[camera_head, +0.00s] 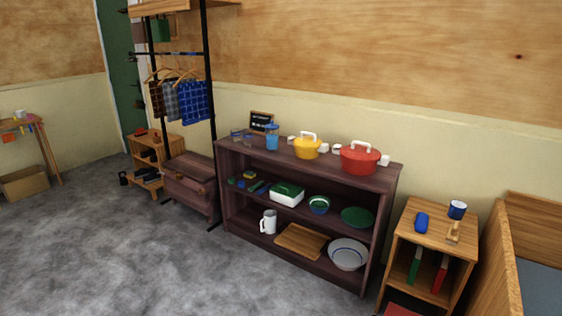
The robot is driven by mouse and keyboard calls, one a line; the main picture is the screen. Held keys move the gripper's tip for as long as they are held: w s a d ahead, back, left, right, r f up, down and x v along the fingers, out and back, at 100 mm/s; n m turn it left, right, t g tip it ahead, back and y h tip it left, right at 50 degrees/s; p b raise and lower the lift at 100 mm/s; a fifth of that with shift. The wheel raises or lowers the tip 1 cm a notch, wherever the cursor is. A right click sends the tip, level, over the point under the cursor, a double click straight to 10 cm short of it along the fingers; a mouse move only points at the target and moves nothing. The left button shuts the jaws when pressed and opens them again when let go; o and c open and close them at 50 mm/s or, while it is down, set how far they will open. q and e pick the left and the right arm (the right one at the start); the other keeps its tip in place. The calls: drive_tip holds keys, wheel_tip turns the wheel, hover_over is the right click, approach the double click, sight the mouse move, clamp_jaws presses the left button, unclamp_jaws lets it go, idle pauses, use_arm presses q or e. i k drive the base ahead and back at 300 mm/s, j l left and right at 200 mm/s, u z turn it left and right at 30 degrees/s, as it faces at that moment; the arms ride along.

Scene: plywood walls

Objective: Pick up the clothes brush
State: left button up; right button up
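A small tan wooden item (453,231) stands on top of the small wooden cabinet (430,237) at the right. It may be the clothes brush, but it is too small to tell for sure. A blue rounded object (422,222) and a dark blue mug (457,210) are beside it. Neither of my grippers is in view.
A dark wooden shelf (290,162) with pots, bowls and a jug stands along the wall. A chest (190,190), a clothes rack and a shoe shelf (150,150) are left of it. A wooden bed-like frame (497,260) borders the cabinet. The grey floor (130,260) is open.

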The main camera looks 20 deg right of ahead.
sight(452, 237)
drive_tip(key=i+z, duration=0.4)
drive_tip(key=i, duration=0.2)
drive_tip(key=i+j+z, duration=0.1)
drive_tip(key=i+z, duration=0.3)
drive_tip(key=i, duration=0.2)
drive_tip(key=i+z, duration=0.7)
drive_tip(key=i+j+z, duration=0.5)
drive_tip(key=i+z, duration=0.2)
drive_tip(key=i+j+z, duration=0.15)
drive_tip(key=z, duration=0.2)
drive_tip(key=i+j, duration=0.05)
drive_tip(key=i, duration=0.05)
